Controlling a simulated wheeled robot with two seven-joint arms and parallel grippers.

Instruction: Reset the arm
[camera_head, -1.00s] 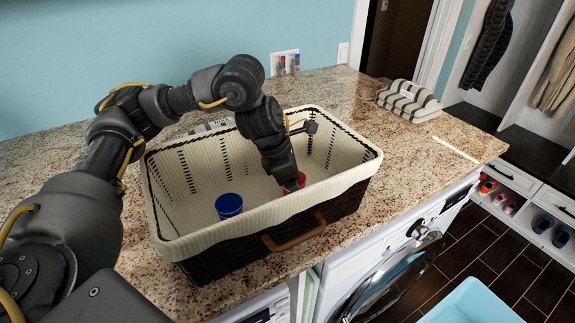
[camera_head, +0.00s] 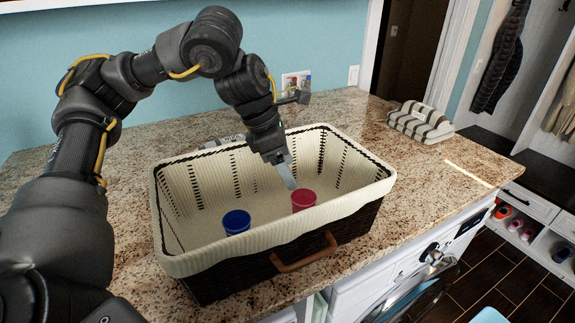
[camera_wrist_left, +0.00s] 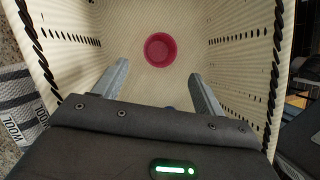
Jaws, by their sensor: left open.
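My left gripper (camera_head: 284,170) is above the inside of the basket, fingers pointing down. In the left wrist view its two fingers (camera_wrist_left: 160,88) are wide apart with nothing between them. A pink-red cup (camera_head: 304,199) stands in the basket just below and beyond the fingertips; it also shows in the left wrist view (camera_wrist_left: 160,49), apart from the fingers. A blue cup (camera_head: 236,221) stands in the basket to the left of the red cup. The right gripper is not in view.
The cream-lined dark wicker basket (camera_head: 206,264) with a brown handle sits on the granite counter (camera_head: 128,232). A striped rolled item (camera_head: 419,123) lies at the back right. A grey wool item (camera_wrist_left: 17,100) lies beside the basket.

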